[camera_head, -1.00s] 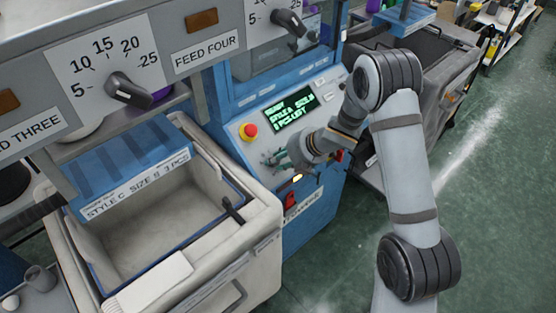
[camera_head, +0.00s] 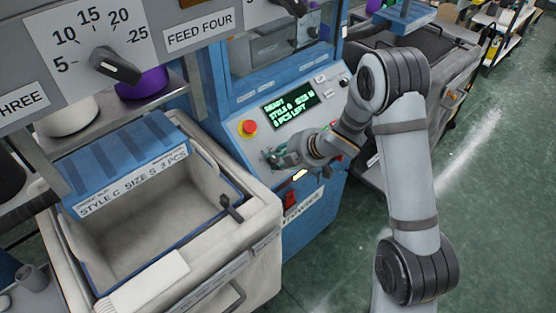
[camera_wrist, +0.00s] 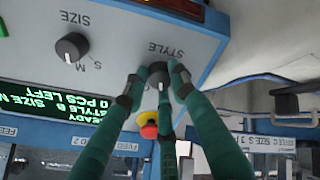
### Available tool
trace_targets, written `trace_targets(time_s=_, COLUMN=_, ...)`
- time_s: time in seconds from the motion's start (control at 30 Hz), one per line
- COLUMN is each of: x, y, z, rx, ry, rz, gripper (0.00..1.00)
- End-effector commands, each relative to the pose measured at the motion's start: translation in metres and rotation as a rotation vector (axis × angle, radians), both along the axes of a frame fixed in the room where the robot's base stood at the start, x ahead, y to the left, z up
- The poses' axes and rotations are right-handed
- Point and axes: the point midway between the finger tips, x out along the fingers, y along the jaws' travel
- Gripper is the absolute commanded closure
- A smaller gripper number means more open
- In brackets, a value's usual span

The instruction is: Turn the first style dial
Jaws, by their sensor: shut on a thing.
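The style dial (camera_wrist: 157,72) is a dark round knob on the grey sloped panel under the word STYLE, which appears upside down in the wrist view. My gripper (camera_wrist: 157,78) has its green fingers closed around the knob. In the head view my gripper (camera_head: 276,158) is at the front of the blue machine's panel, below the display (camera_head: 290,110), and the dial is hidden there by the fingers. The display also shows in the wrist view (camera_wrist: 50,100), upside down, with green text on style, size and 0 PCS LEFT.
A red and yellow stop button (camera_head: 247,127) sits close left of my gripper; it also shows in the wrist view (camera_wrist: 148,124). A size dial (camera_wrist: 72,46) is nearby on the panel. A large bin (camera_head: 255,228) stands left of the machine. Green floor is open at right.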

Motion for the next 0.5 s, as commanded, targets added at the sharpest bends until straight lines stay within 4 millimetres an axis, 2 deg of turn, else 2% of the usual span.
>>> trace_targets(time_s=0.5, x=-0.0032, y=0.0036, z=-0.0021, rx=0.206, ry=0.197, rz=-0.353, gripper=1.00)
